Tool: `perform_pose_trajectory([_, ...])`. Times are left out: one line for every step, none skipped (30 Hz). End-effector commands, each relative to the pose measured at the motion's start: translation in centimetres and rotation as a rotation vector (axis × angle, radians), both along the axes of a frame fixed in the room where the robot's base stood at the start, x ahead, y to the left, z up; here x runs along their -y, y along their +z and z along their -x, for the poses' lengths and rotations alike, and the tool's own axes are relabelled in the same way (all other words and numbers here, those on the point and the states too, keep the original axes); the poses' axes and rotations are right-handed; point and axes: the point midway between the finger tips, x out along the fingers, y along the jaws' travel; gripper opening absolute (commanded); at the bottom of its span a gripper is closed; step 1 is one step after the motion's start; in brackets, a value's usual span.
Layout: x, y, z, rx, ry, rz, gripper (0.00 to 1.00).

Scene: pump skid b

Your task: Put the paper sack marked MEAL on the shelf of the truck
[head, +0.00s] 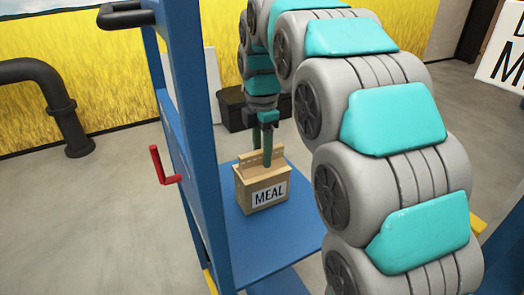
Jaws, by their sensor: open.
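The paper sack marked MEAL (261,194) is a small tan bag with a black-on-white label. It stands upright on the blue shelf (250,245) of the blue-framed truck (180,90). My gripper (262,157) points down at the sack's top, with its dark green fingers open. One finger overlaps the sack's top in the picture, and I cannot tell whether it touches. My arm comes down from the upper right and hides part of the shelf's right side.
A red crank handle (160,165) sticks out left of the truck's upright. A black push handle (125,14) is at the top. A dark box (236,110) stands on the floor behind. A dark pipe (60,100) rises at left. Open floor lies left.

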Motion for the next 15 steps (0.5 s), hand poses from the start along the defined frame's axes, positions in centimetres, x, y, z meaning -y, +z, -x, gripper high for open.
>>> perform_pose_trajectory([0.0, 0.3, 0.0, 0.001, 0.000, 0.000, 0.50])
perform_pose_trajectory([0.0, 0.4, -0.1, 0.002, 0.000, -0.001, 0.50])
perform_pose_trajectory([0.0, 0.7, -0.1, 0.002, 0.000, -0.001, 0.50])
perform_pose_trajectory([0.0, 1.0, 0.0, 0.001, 0.001, 0.000, 0.50])
perform_pose_trajectory([0.0, 1.3, 0.0, -0.001, 0.001, 0.000, 0.50])
perform_pose_trajectory([0.0, 1.8, 0.0, 0.000, 0.001, -0.001, 0.50])
perform_pose_trajectory([0.0, 2.3, -0.1, 0.003, 0.000, -0.001, 0.50])
perform_pose_trajectory([0.0, 2.8, -0.1, 0.006, 0.000, -0.002, 0.50])
perform_pose_trajectory([-0.1, 3.4, -0.1, 0.005, 0.000, -0.002, 0.50])
perform_pose_trajectory([-0.1, 3.8, -0.1, 0.001, 0.001, -0.002, 0.50])
perform_pose_trajectory([-0.1, 4.2, -0.1, 0.001, 0.001, -0.001, 0.50])
perform_pose_trajectory([-0.1, 4.8, -0.1, 0.003, 0.001, -0.002, 0.50])
perform_pose_trajectory([-0.1, 5.3, -0.2, 0.005, 0.000, -0.002, 0.50])
perform_pose_trajectory([-0.1, 5.7, -0.1, 0.002, 0.000, -0.002, 0.50])
perform_pose_trajectory([-0.1, 6.1, -0.1, 0.000, 0.000, -0.001, 0.50])
